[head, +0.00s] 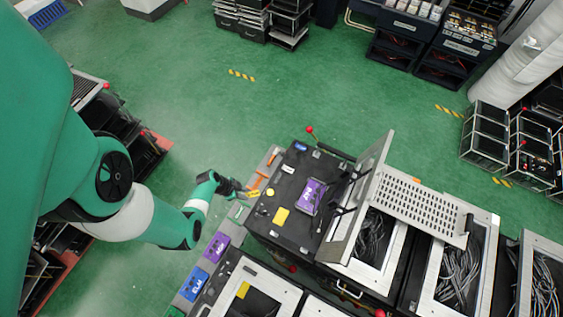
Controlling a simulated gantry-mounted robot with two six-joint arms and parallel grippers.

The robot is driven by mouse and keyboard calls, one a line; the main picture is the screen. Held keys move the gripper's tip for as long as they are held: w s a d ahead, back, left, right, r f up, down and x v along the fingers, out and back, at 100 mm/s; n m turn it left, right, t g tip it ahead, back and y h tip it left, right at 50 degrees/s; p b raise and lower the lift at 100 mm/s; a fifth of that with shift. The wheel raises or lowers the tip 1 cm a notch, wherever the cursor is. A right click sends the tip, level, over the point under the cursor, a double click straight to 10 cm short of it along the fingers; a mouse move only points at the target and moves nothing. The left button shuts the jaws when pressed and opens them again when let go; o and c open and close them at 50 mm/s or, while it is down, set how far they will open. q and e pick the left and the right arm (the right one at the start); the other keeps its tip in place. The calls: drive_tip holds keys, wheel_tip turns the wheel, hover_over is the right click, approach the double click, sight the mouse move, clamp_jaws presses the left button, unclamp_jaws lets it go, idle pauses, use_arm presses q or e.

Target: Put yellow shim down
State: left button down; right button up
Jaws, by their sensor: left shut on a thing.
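My left gripper (238,188) is at the left edge of the black-topped cabinet (294,238). It is shut on a small yellow piece at its fingertips, which looks like the yellow shim (253,193). The shim appears to be near the cabinet's edge strip; I cannot tell whether it touches anything below. My right gripper is not in view.
A purple box (312,196) sits on the black top, and a raised perforated panel (415,205) stands to its right. Orange-handled tools (260,179) lie by the left edge. A red-knobbed lever (310,130) rises behind. Green floor (220,110) is open beyond.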

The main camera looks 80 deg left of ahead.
use_arm(q)
drive_tip(key=b, duration=1.6)
approach(277, 218)
drive_tip(key=shift+w+a+f, duration=0.6)
drive_tip(key=shift+w+f, duration=0.1)
drive_tip(key=shift+f, duration=0.2)
drive_tip(key=shift+w+d+f, duration=0.15)
drive_tip(key=shift+w, duration=0.2)
drive_tip(key=f, duration=0.1)
drive_tip(key=f+b, duration=0.1)
drive_tip(key=shift+w+d+f, duration=0.2)
drive_tip(key=shift+d+f, duration=0.05)
drive_tip(key=shift+f, duration=0.05)
drive_tip(key=shift+f+b, duration=0.3)
drive_tip(key=shift+f, duration=0.05)
